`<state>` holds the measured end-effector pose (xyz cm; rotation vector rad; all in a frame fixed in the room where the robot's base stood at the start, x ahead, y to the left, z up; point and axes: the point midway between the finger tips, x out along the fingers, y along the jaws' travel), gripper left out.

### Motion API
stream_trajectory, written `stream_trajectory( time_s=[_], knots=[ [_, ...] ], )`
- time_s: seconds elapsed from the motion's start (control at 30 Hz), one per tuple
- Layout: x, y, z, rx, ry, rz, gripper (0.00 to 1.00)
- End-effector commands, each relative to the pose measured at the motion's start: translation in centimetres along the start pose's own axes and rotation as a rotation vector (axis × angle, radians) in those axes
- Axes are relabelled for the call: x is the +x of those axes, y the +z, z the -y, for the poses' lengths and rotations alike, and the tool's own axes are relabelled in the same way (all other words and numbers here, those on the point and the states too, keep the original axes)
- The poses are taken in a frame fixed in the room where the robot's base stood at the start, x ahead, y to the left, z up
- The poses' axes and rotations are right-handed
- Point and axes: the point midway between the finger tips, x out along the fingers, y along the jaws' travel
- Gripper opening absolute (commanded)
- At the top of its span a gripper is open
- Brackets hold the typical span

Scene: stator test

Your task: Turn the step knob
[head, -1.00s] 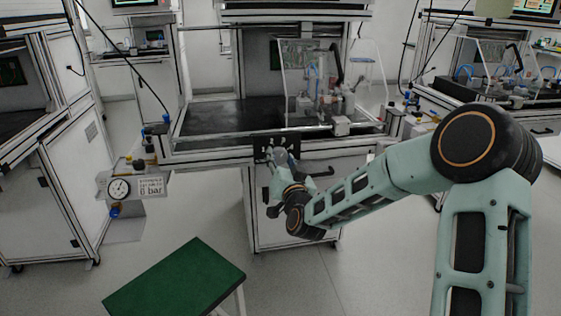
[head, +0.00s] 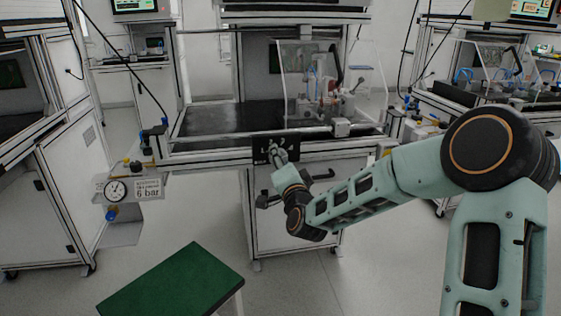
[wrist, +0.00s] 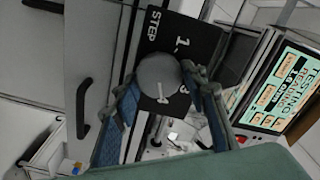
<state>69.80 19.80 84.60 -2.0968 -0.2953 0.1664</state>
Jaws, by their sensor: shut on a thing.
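The step knob (wrist: 160,80) is a round grey knob with a white mark on its face, in the wrist view. It sits on a black panel (wrist: 182,36) that reads STEP and has white numerals around the knob. My gripper (wrist: 158,92) has one finger on each side of the knob and is shut on it. In the head view my gripper (head: 279,155) is at the black panel (head: 262,147) on the front of the middle bench, and the knob is mostly hidden behind the fingers.
The middle bench (head: 225,118) has a dark top and a clear-shielded fixture (head: 325,85). A black handle (wrist: 83,108) is on the cabinet front. A green-topped stool (head: 175,283) stands at the front left. A pressure gauge (head: 116,189) hangs at the left.

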Motion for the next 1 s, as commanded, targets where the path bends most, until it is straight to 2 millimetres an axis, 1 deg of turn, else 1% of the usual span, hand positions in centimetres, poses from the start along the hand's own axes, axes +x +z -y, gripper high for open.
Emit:
stream_trajectory(
  time_s=[0.4,0.43,0.57,0.6,0.87,1.0],
  knots=[
    [-0.01,0.03,-0.03,0.010,0.001,0.001,0.15],
    [-0.01,0.03,-0.03,0.010,0.001,0.001,0.42],
    [-0.01,0.03,-0.02,0.009,0.001,0.001,0.56],
    [-0.01,0.03,-0.02,0.009,0.001,0.001,0.57],
    [-0.06,0.03,0.00,0.008,0.000,0.001,0.57],
    [-0.83,0.00,0.05,0.007,0.000,0.001,0.57]
  ],
)
